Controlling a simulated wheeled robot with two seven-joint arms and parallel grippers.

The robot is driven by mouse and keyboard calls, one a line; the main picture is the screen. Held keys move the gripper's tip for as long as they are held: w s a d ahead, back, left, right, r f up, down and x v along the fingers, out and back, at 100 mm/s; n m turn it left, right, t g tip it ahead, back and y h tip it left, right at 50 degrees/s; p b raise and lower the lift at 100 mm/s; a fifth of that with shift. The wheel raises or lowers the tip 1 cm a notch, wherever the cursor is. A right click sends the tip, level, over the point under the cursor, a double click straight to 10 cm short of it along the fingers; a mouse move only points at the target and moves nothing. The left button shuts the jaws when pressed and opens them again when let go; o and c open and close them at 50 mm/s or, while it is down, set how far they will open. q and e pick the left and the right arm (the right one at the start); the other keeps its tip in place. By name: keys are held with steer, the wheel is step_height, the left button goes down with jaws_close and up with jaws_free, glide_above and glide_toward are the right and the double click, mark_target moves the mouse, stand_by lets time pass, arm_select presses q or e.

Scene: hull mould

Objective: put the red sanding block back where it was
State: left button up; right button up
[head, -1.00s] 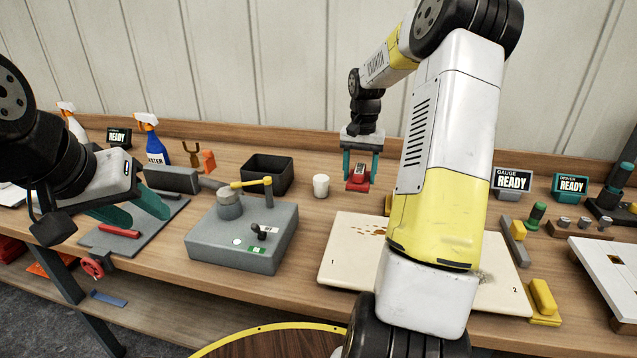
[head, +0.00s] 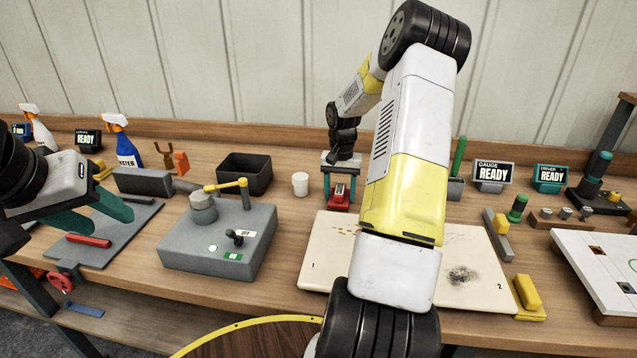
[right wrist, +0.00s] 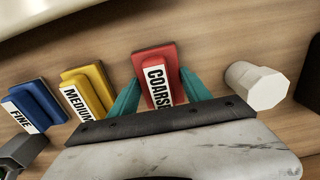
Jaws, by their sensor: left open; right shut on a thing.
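The red sanding block (head: 340,190), marked COARSE in the right wrist view (right wrist: 156,78), is at the back of the bench, left of my right forearm. My right gripper (head: 340,184) points down and is shut on it, with one teal finger on each side in the wrist view (right wrist: 155,92). A wider red part shows under the block, at bench level; whether the block rests fully on it I cannot tell. My left gripper (head: 108,226) is open and empty, over the grey mat (head: 140,222) at the left.
In the wrist view a yellow MEDIUM block (right wrist: 85,92) and a blue FINE block (right wrist: 38,105) stand beside the red one. A black bin (head: 245,175) and a grey machine (head: 215,250) are further left. A stained panel (head: 325,250) lies in front.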

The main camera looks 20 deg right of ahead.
mark_target(339, 189)
steer(key=o, duration=1.3)
steer(key=shift+f, duration=0.1)
step_height(339, 189, up, 11)
steer(key=shift+r, duration=0.1)
steer(key=s+a+r+n+t, duration=0.3)
steer(key=s+a+r, duration=0.7)
steer(key=a+r, duration=0.25)
steer(key=s+a+n+t, duration=0.1)
steer(key=s+a, duration=0.2)
steer(key=s, duration=0.2)
steer(key=s+a+r+n+t+y, duration=0.1)
steer(key=s+a, duration=0.2)
steer(key=s, duration=0.2)
steer(key=s+a+r+n+t+y, duration=0.1)
steer(key=s+a+n, duration=0.1)
steer(key=s, duration=0.3)
steer(key=shift+s+a, duration=0.35)
steer(key=shift+a, duration=0.25)
